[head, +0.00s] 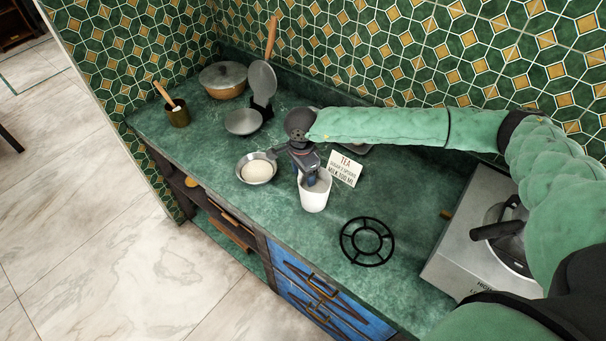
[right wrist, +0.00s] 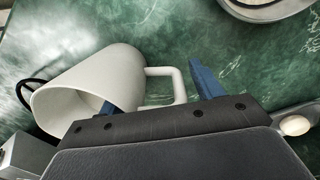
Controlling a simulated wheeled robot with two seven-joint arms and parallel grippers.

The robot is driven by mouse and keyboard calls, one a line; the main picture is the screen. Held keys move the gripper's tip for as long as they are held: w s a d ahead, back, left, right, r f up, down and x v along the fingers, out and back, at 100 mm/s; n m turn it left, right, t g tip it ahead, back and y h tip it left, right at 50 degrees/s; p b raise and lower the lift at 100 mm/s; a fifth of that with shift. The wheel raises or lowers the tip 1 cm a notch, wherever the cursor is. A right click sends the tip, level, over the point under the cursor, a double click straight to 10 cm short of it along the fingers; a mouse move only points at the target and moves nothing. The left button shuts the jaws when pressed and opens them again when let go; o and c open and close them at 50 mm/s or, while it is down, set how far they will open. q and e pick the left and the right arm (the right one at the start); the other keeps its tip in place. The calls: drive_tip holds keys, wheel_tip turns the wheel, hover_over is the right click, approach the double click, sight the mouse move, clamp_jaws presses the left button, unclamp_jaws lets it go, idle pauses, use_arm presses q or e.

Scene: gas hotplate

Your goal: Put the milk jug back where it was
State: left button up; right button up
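The white milk jug (head: 314,197) stands upright on the green counter in the head view. In the right wrist view the jug (right wrist: 90,85) fills the left side, with its handle (right wrist: 178,84) pointing right. My right gripper (head: 310,176) is over the jug's rim, pointing down. In the right wrist view its blue fingers (right wrist: 155,92) are wide apart: one shows at the jug's mouth, the other on the far side of the handle. The handle lies between them with clear gaps, so the gripper is open. My left gripper is not in view.
A tea recipe card (head: 346,168) stands just behind the jug. A bowl of pale contents (head: 257,170) is to its left, and a black ring trivet (head: 367,242) to its right. The hotplate (head: 468,254) with a kettle is at the right. Bare counter lies around the trivet.

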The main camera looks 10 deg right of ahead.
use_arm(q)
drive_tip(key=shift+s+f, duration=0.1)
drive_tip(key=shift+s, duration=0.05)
use_arm(e)
drive_tip(key=shift+r, duration=0.1)
drive_tip(key=shift+r, duration=0.25)
wheel_tip(320, 180, up, 2)
drive_tip(key=shift+w+r+b, duration=0.1)
drive_tip(key=shift+b, duration=0.65)
drive_tip(key=r+b, duration=0.4)
drive_tip(key=r, duration=0.4)
drive_tip(key=shift+w, duration=0.2)
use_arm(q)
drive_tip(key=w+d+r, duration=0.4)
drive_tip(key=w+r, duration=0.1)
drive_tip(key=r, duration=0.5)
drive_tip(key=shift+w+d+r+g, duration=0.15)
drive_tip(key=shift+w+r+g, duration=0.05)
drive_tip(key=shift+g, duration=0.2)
use_arm(e)
drive_tip(key=shift+r, duration=0.7)
